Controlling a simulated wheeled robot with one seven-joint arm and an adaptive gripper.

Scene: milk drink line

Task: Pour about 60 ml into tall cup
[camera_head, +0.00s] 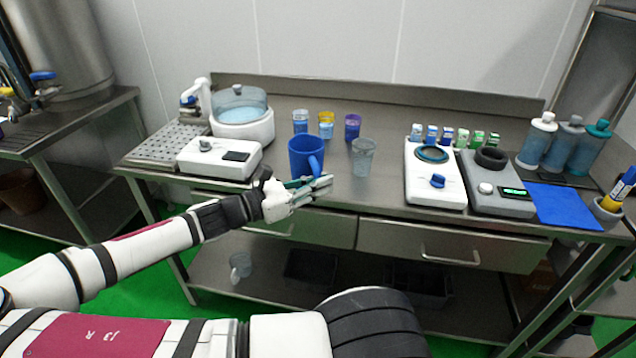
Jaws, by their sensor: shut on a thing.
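A blue jug (302,152) stands upright or is held just at the bench's front edge, left of centre; I cannot tell whether its base touches the bench. Its handle (315,166) faces me. My gripper (318,184) reaches in from the left and is shut on the jug at its handle. The exact finger contact is too small to see. A clear tall cup (363,158) stands upright to the right of the jug, apart from it. The cup looks empty. The jug's contents are hidden.
A white device (218,158) and a lidded bowl machine (242,128) are left. Scales (433,184), bottles (537,141) and a blue mat (562,205) are right.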

